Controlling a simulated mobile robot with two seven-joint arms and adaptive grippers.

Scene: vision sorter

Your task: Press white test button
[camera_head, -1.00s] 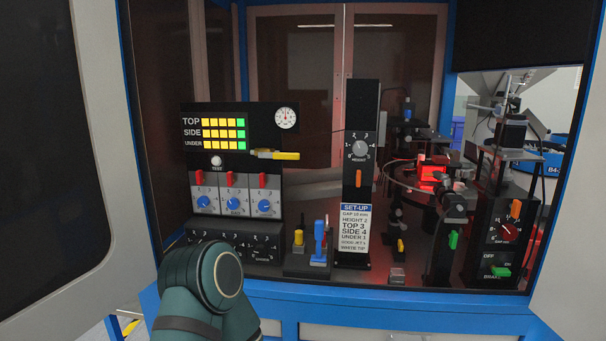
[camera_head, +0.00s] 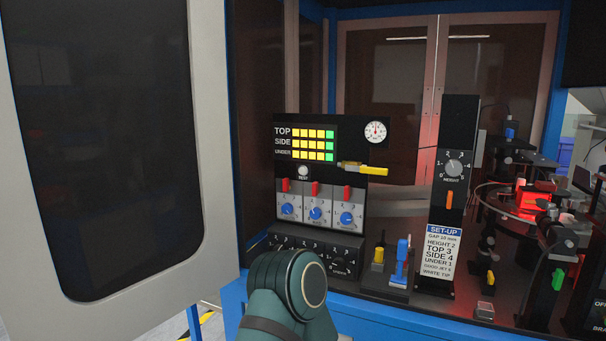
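The white test button (camera_head: 303,172) is a small round knob on the black control panel (camera_head: 380,208), just below the TOP, SIDE and UNDER light rows (camera_head: 313,144). The rows show yellow lights with green ones at the right end. A dark green rounded link of one of my arms shows at the bottom centre, in front of and below the panel and well apart from the button. Neither gripper is in view.
Red switches and blue knobs (camera_head: 316,214) sit below the button. A yellow-tipped piece (camera_head: 363,168) juts out at its right. A black post with a set-up card (camera_head: 439,255) stands to the right. A large grey door (camera_head: 215,130) stands open on the left.

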